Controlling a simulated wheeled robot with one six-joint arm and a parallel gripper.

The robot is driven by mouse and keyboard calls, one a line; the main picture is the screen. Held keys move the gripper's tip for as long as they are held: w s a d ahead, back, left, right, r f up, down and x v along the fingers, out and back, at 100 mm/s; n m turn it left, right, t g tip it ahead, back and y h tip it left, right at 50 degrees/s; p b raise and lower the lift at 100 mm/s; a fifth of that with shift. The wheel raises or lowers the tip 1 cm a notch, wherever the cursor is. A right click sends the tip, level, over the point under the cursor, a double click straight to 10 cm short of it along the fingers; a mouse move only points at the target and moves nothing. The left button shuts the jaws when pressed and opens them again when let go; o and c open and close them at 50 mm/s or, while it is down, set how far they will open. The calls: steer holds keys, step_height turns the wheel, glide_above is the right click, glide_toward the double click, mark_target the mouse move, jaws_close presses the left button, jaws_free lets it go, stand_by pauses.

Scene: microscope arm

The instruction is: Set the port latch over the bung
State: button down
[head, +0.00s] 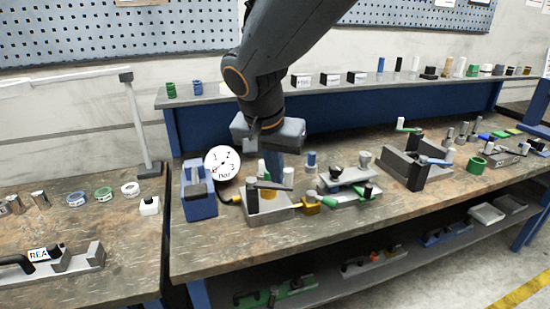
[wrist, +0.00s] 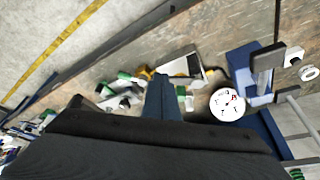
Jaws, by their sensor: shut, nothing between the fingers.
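My gripper (head: 273,178) points down with its blue fingers together, just above or behind a small light-grey fixture (head: 270,216) on the bench. The fixture carries a dark upright post, a small yellow-orange part (head: 267,192), a grey bar lying across its top and pale upright pieces. I cannot tell for certain which of these is the port latch and which is the bung. In the wrist view the blue fingers (wrist: 162,98) are closed and empty, and they cover part of the fixture (wrist: 180,67). Whether they touch it is unclear.
A round white dial gauge (head: 222,163) and a blue stand (head: 199,190) are close on the left. A yellow block (head: 309,205) and a grey fixture with green-ended parts (head: 347,183) are close on the right. A raised shelf runs behind; the bench front is clear.

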steer(key=w+d+f+p, duration=0.2)
steer(key=w+f, duration=0.2)
steer(key=w, duration=0.1)
steer(key=shift+p, duration=0.3)
steer(key=shift+w+d, duration=0.15)
steer(key=shift+d, duration=0.05)
